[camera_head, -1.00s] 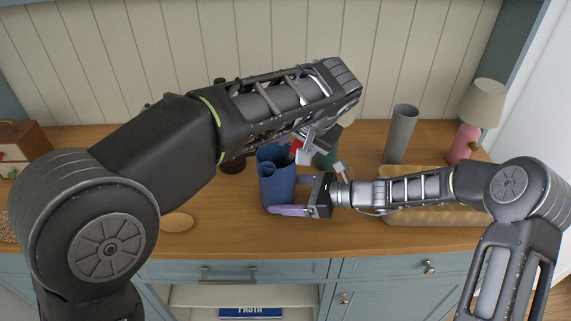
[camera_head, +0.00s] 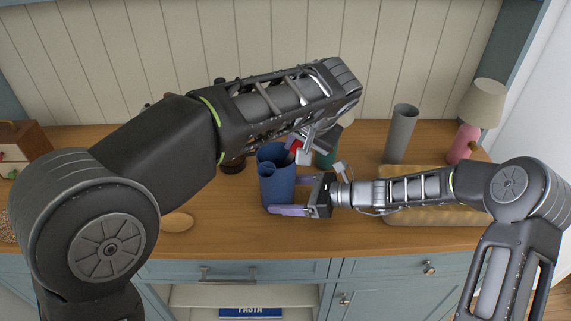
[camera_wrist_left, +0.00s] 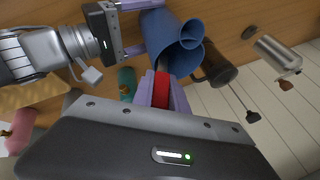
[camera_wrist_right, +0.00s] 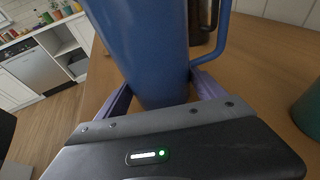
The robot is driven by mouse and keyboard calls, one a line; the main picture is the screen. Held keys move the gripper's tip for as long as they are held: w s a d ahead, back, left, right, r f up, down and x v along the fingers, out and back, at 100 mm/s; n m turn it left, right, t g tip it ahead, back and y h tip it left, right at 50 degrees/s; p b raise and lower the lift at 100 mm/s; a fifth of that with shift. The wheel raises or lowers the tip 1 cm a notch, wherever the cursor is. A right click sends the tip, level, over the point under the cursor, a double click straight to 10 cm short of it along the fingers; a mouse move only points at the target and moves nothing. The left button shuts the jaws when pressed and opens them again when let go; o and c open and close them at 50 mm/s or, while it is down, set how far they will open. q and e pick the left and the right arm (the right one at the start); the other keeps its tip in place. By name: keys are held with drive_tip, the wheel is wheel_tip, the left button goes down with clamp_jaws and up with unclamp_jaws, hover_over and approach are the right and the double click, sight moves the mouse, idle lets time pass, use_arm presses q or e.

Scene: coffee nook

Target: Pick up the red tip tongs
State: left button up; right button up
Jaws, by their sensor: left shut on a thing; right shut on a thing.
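The blue pitcher (camera_head: 277,190) stands on the wooden counter, and my right gripper (camera_head: 290,196) is shut around its body. The pitcher and the purple right fingers also show in the right wrist view (camera_wrist_right: 160,60). The red part of the tongs (camera_head: 293,145) is just above the pitcher's mouth. In the left wrist view my left gripper (camera_wrist_left: 162,92) is shut on this red part (camera_wrist_left: 161,88). A grey metal length of the tongs runs from it toward the pitcher (camera_wrist_left: 170,42); its far end is hidden. My left arm covers part of the head view.
A grey cylinder (camera_head: 400,134), a pink lamp (camera_head: 464,143) and a tan tray (camera_head: 430,212) are to the right. A wooden spoon (camera_head: 177,222) lies front left.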

use_arm(q)
clamp_jaws()
idle(0.9)
drive_tip(key=shift+r, duration=0.1)
wheel_tip(320, 180, up, 10)
drive_tip(key=shift+f, duration=0.1)
idle(0.4)
idle(0.3)
use_arm(e)
drive_tip(key=o, duration=1)
drive_tip(key=shift+c, duration=0.2)
drive_tip(key=shift+d, duration=0.1)
drive_tip(key=v, duration=1.2)
